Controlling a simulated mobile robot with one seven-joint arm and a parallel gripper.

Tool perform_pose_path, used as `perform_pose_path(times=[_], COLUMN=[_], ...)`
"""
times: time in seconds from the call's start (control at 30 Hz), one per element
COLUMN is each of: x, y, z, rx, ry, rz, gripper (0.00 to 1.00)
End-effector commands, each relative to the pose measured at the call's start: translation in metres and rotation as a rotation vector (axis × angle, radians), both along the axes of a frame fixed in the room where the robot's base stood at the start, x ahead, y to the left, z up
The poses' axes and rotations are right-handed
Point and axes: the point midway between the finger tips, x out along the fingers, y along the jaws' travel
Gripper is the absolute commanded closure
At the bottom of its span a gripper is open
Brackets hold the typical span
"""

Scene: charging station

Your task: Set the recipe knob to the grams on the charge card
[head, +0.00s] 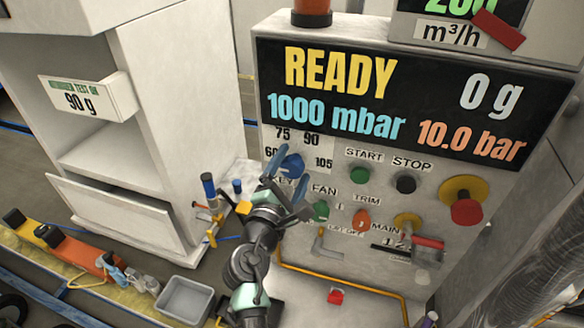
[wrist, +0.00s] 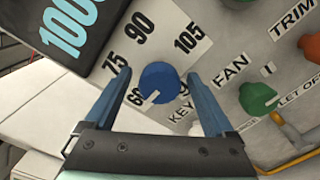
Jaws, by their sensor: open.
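The charge card (head: 86,101) on the white cabinet at left reads 90 g. The recipe knob (head: 292,164) is a blue round knob on the panel, with 60, 75, 90 and 105 printed around it. In the wrist view the knob (wrist: 161,78) has a white pointer mark towards the lower left, near the 60 side and away from 90. My gripper (head: 284,178) is open at the panel. In the wrist view its two blue fingers (wrist: 158,77) stand either side of the knob, with gaps showing; whether they reach its depth I cannot tell.
The display (head: 400,105) reads READY, 0 g, 1000 mbar, 10.0 bar. Close by are the green FAN knob (head: 320,210), orange TRIM knob (head: 361,221), green START button (head: 360,175) and black STOP button (head: 405,184). A red mushroom button (head: 467,211) is farther right.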

Motion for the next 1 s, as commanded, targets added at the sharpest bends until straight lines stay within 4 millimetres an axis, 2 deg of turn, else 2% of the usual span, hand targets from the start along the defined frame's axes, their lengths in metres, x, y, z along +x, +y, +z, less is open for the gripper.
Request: perform_pose_path(times=[0.2, 0.67, 1.0], x=[0.0001, -0.0002, -0.0003], y=[-0.0001, 0.0002, 0.0004], z=[-0.0002, -0.0003, -0.0028], rx=[0.0, 0.0, 0.054], ry=[0.0, 0.001, -0.016], rz=[0.0, 0.001, 0.0], gripper=[0.13, 0.96, 0.96])
